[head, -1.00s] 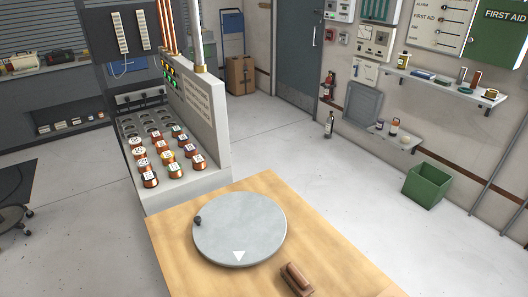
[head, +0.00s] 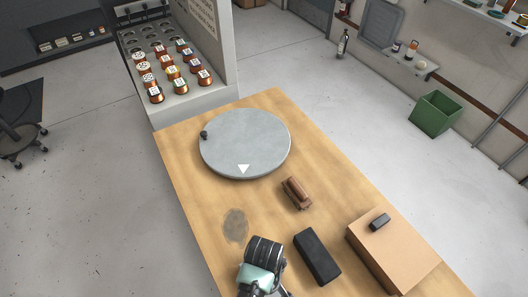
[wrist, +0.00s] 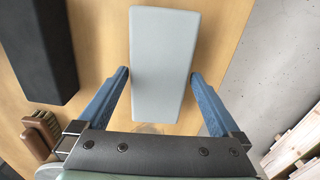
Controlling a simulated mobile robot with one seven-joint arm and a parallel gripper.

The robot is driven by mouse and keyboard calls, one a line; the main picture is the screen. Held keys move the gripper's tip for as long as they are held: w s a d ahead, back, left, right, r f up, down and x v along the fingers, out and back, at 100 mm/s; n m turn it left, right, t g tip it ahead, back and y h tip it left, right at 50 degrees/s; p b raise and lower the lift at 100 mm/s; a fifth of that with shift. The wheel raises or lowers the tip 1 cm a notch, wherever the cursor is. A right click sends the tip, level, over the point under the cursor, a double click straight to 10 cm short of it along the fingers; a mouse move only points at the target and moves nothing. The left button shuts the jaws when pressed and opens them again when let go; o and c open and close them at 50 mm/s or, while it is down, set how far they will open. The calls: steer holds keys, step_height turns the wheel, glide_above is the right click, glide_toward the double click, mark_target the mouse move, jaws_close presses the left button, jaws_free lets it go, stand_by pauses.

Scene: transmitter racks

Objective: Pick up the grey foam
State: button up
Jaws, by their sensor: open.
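The grey foam (wrist: 164,62) is a pale grey rectangular block in the wrist view, on the wooden table top. My gripper (wrist: 160,75) is open, with one blue finger on each side of the block's near half. Small gaps show between the fingers and the foam, and I cannot tell how high the fingers are above the table. In the head view the foam does not show. My arm's end shows there at the bottom edge, and its fingertips cannot be made out.
A black block (head: 317,257) and a brown brush (head: 296,193) lie on the table (head: 190,190). A cardboard box (head: 395,255) with a small dark item (head: 380,222) on top stands right. A grey round plate (head: 245,140) is farther back. A dark patch (head: 235,225) marks the wood.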

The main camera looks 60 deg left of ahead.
steer(key=shift+f, duration=1.2)
steer(key=c, duration=1)
steer(key=shift+r, duration=0.1)
steer(key=shift+c, duration=0.2)
